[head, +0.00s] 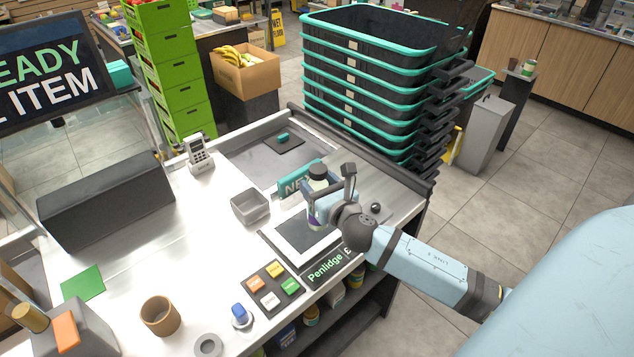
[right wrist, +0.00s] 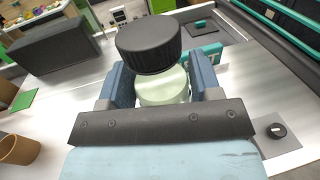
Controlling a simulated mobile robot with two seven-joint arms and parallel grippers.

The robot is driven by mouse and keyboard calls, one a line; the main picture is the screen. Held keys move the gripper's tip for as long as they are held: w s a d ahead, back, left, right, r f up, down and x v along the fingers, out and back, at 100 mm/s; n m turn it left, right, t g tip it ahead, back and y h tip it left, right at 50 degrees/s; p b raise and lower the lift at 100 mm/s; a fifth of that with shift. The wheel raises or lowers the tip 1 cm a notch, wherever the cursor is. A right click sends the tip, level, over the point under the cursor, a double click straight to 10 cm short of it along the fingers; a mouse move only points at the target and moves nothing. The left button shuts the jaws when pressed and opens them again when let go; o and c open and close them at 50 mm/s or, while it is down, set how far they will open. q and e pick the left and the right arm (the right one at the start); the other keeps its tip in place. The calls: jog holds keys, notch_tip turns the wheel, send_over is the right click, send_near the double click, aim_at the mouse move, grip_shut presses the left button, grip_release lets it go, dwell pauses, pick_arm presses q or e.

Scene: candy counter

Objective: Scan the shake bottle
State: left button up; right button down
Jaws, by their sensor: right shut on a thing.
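The shake bottle (head: 317,182) has a black cap and a pale green body. My right gripper (head: 332,200) is shut on it, above the far side of the scanner plate (head: 304,238) on the counter. In the right wrist view the black cap (right wrist: 148,43) rises above the gripper (right wrist: 165,88), whose fingers lie on both sides of the pale bottle neck. The bottle's lower part is partly hidden by the gripper in the head view. I cannot tell whether its base touches the counter. My left gripper is in no view.
A keypad (head: 273,287) with coloured buttons, a brown cup (head: 160,316) and a blue-knobbed item (head: 240,315) are nearer. Stacked baskets (head: 350,90) stand behind the counter.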

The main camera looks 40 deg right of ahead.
jog(key=shift+r, duration=0.1)
jog(key=shift+r+p, duration=0.1)
jog(key=shift+p, duration=0.25)
jog(key=w+p, duration=0.2)
jog(key=w, duration=0.8)
jog(key=shift+a, duration=0.4)
